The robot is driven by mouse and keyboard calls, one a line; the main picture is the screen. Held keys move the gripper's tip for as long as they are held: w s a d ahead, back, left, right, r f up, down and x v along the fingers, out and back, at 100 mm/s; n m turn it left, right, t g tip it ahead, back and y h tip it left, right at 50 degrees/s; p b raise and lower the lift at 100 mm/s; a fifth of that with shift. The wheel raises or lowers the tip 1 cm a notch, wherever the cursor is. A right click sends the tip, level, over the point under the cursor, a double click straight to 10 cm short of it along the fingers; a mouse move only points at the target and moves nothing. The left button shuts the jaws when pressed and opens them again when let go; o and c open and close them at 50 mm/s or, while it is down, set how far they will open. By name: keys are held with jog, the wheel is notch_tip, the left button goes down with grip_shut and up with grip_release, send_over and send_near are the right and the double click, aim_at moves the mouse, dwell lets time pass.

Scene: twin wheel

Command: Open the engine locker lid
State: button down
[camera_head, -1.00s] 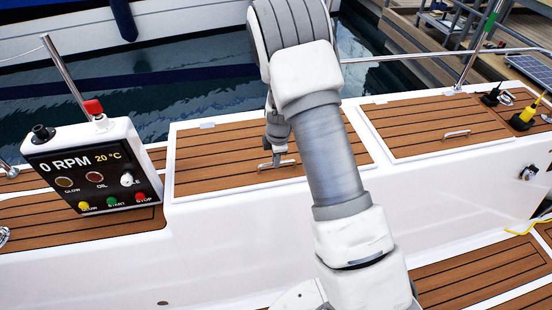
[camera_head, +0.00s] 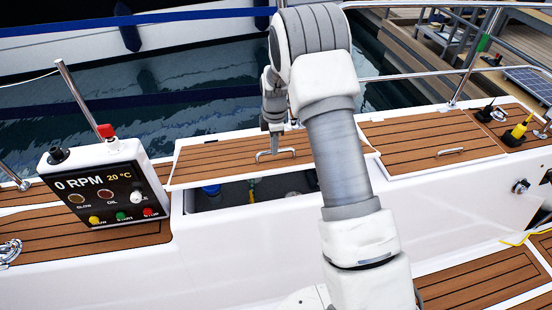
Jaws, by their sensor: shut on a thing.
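The engine locker lid (camera_head: 215,160) is a teak-planked panel with a white edge, left of centre. Its front edge is raised and a dark opening (camera_head: 235,192) shows below it. My gripper (camera_head: 275,152) is shut on the metal lid handle (camera_head: 284,154) near the lid's front middle. Inside the locker a blue-topped thing (camera_head: 211,190) and a small yellow-green thing (camera_head: 252,190) show in part. My arm hides the right part of the lid and of the opening.
A control panel (camera_head: 105,190) with coloured buttons and a red knob stands left of the locker. A second, closed teak lid (camera_head: 425,141) lies to the right. Yellow and black plugs (camera_head: 518,132) sit beyond it. A metal rail runs behind, above the water.

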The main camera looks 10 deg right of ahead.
jog(key=shift+w+a+r, duration=0.1)
jog(key=shift+w+r, duration=0.85)
jog(key=shift+w, duration=0.1)
jog(key=c, duration=0.9)
grip_release()
jog(key=shift+w+f, duration=0.15)
jog(key=shift+f, duration=0.1)
jog(key=shift+r, duration=0.1)
jog(key=r, duration=0.5)
jog(key=s+r+p, duration=0.1)
jog(key=r, duration=0.5)
jog(key=r+p, duration=0.1)
jog(key=r, duration=0.5)
jog(key=shift+s+r, duration=0.15)
jog(key=shift+s, duration=0.2)
